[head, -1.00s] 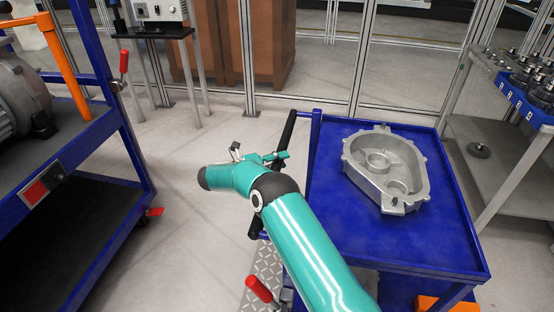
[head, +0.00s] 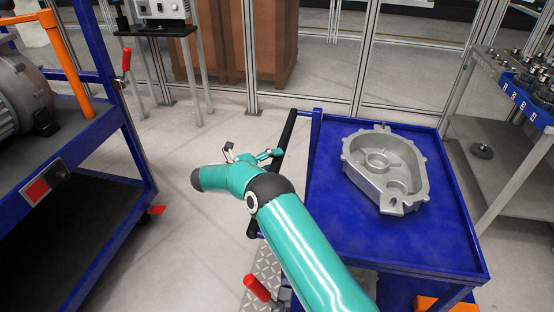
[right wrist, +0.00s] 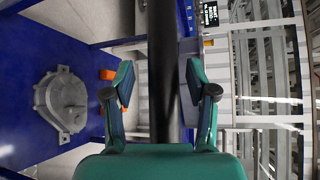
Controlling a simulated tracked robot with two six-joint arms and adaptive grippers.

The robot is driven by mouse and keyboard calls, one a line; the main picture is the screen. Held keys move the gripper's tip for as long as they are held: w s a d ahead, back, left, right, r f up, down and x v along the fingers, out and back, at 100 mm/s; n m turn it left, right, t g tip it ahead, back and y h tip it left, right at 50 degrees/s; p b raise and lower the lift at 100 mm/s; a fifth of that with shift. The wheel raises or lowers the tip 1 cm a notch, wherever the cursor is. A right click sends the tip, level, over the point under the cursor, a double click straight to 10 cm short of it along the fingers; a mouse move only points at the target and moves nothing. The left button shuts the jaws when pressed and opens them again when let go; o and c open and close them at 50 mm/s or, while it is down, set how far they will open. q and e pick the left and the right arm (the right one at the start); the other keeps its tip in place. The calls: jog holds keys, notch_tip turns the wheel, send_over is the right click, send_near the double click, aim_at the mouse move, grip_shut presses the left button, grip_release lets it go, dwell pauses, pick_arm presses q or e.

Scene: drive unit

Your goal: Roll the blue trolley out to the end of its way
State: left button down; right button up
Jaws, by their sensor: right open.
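The blue trolley (head: 435,240) stands at right in the head view, with a grey metal housing (head: 385,165) on its top. Its black handle bar (head: 287,135) rises at the trolley's left side. My right gripper (head: 252,154) is open just left of the bar in the head view. In the right wrist view the bar (right wrist: 162,70) runs between the two spread fingers (right wrist: 163,92), with a gap on each side. How deep it lies between them I cannot tell. My left gripper is not in view.
A blue rack (head: 95,145) with a motor (head: 20,95) stands at left. A grey shelf (head: 505,150) with gears is close to the trolley's right. A glazed frame (head: 410,75) stands behind. Clear floor (head: 190,165) lies between rack and trolley.

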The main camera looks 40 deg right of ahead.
jog(key=v, duration=1)
jog(key=shift+a, duration=0.35)
